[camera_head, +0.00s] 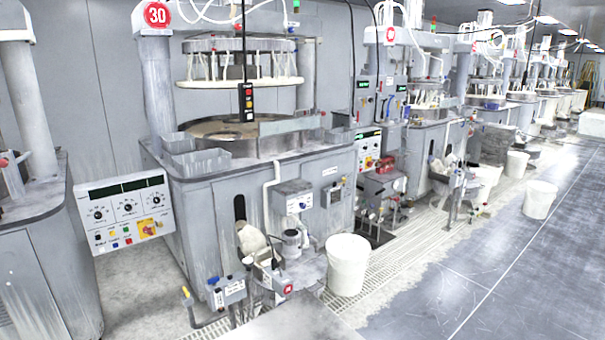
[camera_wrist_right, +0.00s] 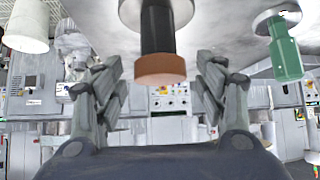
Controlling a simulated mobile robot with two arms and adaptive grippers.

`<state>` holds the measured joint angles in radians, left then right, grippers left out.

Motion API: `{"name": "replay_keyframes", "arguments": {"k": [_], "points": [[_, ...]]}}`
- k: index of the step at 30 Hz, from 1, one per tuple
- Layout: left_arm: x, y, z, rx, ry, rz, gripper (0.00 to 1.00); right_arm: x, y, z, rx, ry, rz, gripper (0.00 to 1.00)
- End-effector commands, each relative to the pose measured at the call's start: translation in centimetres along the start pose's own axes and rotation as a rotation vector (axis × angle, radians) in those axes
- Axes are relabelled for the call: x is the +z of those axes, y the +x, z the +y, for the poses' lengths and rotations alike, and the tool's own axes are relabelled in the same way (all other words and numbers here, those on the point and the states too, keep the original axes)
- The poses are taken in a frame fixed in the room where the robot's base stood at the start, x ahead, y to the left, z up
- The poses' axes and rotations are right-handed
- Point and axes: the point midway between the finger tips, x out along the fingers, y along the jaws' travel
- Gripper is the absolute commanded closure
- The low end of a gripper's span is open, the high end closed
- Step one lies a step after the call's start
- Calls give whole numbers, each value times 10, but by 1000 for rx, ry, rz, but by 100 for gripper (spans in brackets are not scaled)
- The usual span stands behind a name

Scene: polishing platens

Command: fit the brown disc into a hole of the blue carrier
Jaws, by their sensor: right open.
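The brown disc (camera_wrist_right: 160,69) shows in the right wrist view, which is upside down. It is at the free end of a black post (camera_wrist_right: 159,28) with a pale round base. My right gripper (camera_wrist_right: 158,63) is open, with one finger on each side of the disc and visible gaps between. The disc is not held. I cannot make out a blue carrier in either view. My left gripper is in neither view. The head view shows neither gripper and no brown disc.
A green bottle-like item (camera_wrist_right: 286,57) stands on a round pale base beside the post, on a grey surface (camera_wrist_right: 225,22). In the head view, a polishing machine (camera_head: 240,160) marked 30 stands ahead, with a white bucket (camera_head: 347,265) beside it.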

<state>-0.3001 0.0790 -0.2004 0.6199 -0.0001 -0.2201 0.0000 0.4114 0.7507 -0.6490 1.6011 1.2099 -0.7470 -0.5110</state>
Motion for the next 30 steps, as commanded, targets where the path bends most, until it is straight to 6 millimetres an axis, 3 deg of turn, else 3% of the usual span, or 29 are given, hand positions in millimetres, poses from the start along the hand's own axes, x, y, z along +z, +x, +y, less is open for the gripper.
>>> {"name": "replay_keyframes", "arguments": {"k": [1,6,30], "points": [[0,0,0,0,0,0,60,0,0,0,0,0,0,40],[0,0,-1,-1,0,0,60,0,0,0,0,0,0,75],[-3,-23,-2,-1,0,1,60,-22,-20,0,1,0,1,79]]}}
